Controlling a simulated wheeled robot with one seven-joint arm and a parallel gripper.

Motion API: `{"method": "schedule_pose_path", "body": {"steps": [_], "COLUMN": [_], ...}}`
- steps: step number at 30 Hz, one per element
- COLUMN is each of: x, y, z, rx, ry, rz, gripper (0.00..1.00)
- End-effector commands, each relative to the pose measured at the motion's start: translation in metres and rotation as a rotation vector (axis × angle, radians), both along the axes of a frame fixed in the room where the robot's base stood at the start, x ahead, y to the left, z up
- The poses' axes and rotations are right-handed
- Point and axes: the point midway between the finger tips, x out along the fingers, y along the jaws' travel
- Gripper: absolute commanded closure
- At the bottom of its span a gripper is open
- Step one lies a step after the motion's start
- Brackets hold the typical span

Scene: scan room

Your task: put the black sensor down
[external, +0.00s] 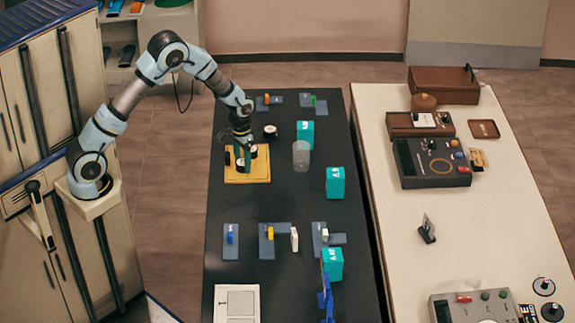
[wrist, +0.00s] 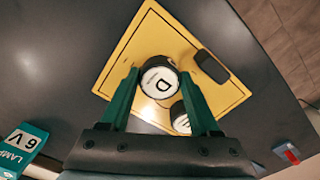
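My gripper (external: 244,163) is low over a yellow board (external: 262,174) on the dark table. In the wrist view its green fingers (wrist: 161,84) close on both sides of a black round sensor (wrist: 158,81) with a white top marked D. The yellow board shows beneath in the wrist view (wrist: 150,35), with thin black outlines. Whether the sensor touches the board I cannot tell. A second white-topped black cylinder (wrist: 181,118) stands close by, partly hidden by the right finger. A black rounded block (wrist: 212,67) lies on the board beyond the held sensor.
A white-topped black cylinder (external: 270,131), a clear beaker (external: 301,156) and teal boxes (external: 305,134) (external: 335,182) stand right of the board. Switch plates (external: 268,102) lie at the far end. The table between the board and the near plates (external: 231,241) is clear.

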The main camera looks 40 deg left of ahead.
Motion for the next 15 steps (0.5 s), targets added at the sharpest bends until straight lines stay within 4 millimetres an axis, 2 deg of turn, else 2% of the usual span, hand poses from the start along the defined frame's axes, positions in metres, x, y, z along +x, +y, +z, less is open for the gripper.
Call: {"method": "schedule_pose_path", "body": {"steps": [1, 7, 15], "x": [-0.0001, -0.0002, -0.0001], "y": [-0.0001, -0.0001, 0.0], "z": [0.0002, 0.0003, 0.0029], "rx": [0.0, 0.0, 0.0], "ry": [0.0, 0.0, 0.0], "rz": [0.0, 0.0, 0.0], "gripper": [0.31, 0.1, 0.1]}}
